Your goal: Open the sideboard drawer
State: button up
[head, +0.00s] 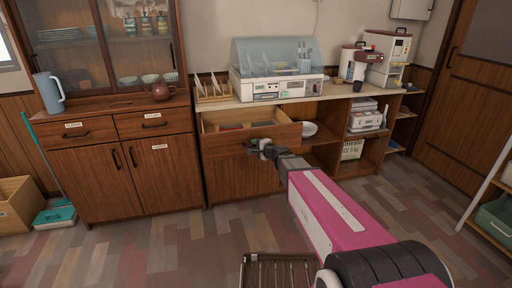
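The sideboard (232,178) stands against the back wall, in the middle of the head view. Its wooden drawer (228,141) at the upper left is pulled out, and its inside shows from above with a few small items in it, one reddish and one greenish. My gripper (262,147) is at the drawer's front face, by the right part of the handle (254,149). The fingers are small in the picture, and I cannot tell whether they are closed on the handle. My arm reaches in from the lower right.
A dish dryer (277,88) with a clear lid stands on the sideboard top. A white bowl (309,129) sits on the shelf right of the drawer. A cupboard (128,170) stands close on the left. A slatted wooden stool or rack (280,258) is in front. Floor left of it is clear.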

jog(key=shift+s+d, duration=0.1)
jog(key=v, duration=1)
jog(key=shift+s+d, duration=0.15)
jog(key=shift+s, duration=0.05)
jog(key=s+d+f+n+g+h, duration=0.2)
jog(key=s+f+n+g, duration=0.5)
jog(key=s+f+n, duration=0.15)
jog(key=s+d+f+n+g+h, duration=0.2)
jog(key=s+d+f+g+h, duration=0.3)
jog(key=s+d+h, duration=0.3)
jog(key=s+d, duration=0.2)
jog(key=d, duration=0.1)
jog(key=shift+s+d+f, duration=0.15)
jog(key=shift+d+f, duration=0.05)
jog(key=shift+f, duration=0.05)
